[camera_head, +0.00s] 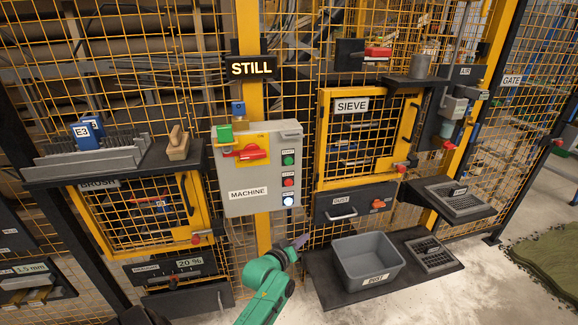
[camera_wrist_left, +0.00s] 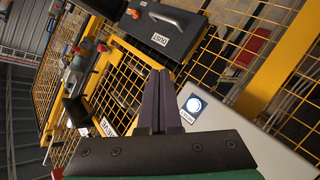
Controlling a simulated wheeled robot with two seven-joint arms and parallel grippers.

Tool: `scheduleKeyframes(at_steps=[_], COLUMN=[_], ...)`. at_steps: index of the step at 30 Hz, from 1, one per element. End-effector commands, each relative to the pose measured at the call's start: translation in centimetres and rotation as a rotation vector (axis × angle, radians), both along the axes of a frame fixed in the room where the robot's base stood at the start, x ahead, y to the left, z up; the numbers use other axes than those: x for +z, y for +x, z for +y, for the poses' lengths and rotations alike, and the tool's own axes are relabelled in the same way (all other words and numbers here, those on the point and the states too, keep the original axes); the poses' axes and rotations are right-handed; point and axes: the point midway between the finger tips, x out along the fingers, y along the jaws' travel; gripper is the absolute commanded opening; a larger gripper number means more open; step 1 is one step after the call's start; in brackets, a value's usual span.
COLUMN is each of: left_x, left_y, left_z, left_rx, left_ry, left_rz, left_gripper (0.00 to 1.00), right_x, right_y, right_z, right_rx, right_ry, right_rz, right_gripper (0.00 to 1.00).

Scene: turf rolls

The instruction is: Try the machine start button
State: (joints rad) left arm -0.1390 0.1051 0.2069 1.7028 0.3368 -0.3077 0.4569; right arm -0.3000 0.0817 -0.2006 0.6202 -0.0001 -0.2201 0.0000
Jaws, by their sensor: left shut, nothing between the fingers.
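The grey machine box (camera_head: 250,206), labelled MACHINE, is mounted on the yellow post. A red switch handle (camera_head: 252,153) sits on a yellow plate at upper left. My left gripper (camera_head: 301,241) is shut and empty, below and right of the box, apart from it. In the left wrist view its fingers (camera_wrist_left: 160,98) are together, left of the white lit button (camera_wrist_left: 194,104). My right gripper is not in view.
A black STILL sign (camera_head: 251,69) is above the box. The SIEVE door (camera_head: 322,140) and dust drawer (camera_head: 345,204) are to the right. A grey bin (camera_head: 343,274) stands on a low shelf below. A shelf with a wooden block (camera_head: 178,145) juts out at left.

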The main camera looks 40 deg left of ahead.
Motion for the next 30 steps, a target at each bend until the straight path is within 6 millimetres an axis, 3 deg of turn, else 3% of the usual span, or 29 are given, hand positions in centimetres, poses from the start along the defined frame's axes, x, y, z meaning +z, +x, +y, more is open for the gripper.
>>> scheduleKeyframes(at_steps=[1,3,6,10,13,23,30], left_x=[3.7,8.5,14.1,18.4,19.4,19.3,18.9], left_y=[0.5,0.9,0.9,0.5,0.4,0.5,1.9], left_z=[0.7,1.5,2.4,3.0,3.1,3.2,5.3], left_rx=[0.016,0.035,0.052,0.061,0.06,0.06,0.061], left_ry=[-0.02,-0.054,-0.093,-0.124,-0.131,-0.129,-0.126], left_rz=[-0.066,-0.16,-0.272,-0.358,-0.38,-0.379,-0.38], left_gripper=[0.0,0.0,0.0,0.0,0.0,0.0,0.0], right_x=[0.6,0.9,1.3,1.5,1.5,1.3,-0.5], right_y=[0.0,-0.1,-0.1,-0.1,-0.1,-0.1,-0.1], right_z=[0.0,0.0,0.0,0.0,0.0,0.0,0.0], right_rx=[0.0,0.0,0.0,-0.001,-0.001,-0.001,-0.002], right_ry=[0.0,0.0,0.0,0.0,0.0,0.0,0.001], right_rz=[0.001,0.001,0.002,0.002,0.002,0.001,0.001], right_gripper=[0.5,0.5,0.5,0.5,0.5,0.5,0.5])
